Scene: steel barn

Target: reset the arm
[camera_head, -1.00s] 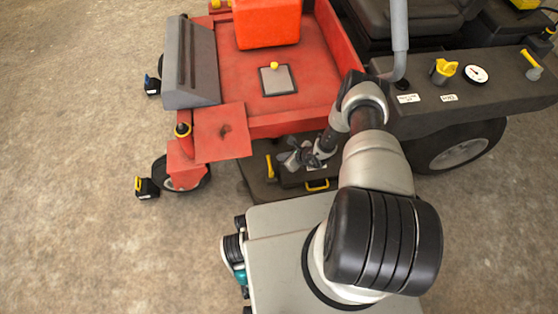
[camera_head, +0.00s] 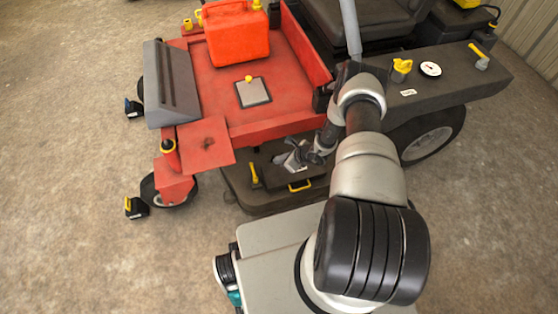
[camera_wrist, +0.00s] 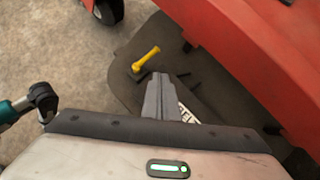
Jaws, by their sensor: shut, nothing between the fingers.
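My gripper (camera_head: 291,160) is at the end of my arm, low in front of the red mower (camera_head: 215,95), just above its dark deck (camera_head: 240,196). In the wrist view my gripper (camera_wrist: 163,88) has its fingers together with nothing between them, over the deck (camera_wrist: 130,90). A yellow-handled lever (camera_wrist: 146,59) stands on the deck just beyond the fingertips. It also shows in the head view (camera_head: 254,173), left of the gripper. I cannot tell whether the fingers touch the deck.
A red fuel can (camera_head: 238,42) stands on the mower. A grey plate with a yellow knob (camera_head: 253,92) lies on the red floor panel. A side console (camera_head: 440,80) with a yellow knob and gauge is at the right. Concrete floor (camera_head: 70,240) is open at the left.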

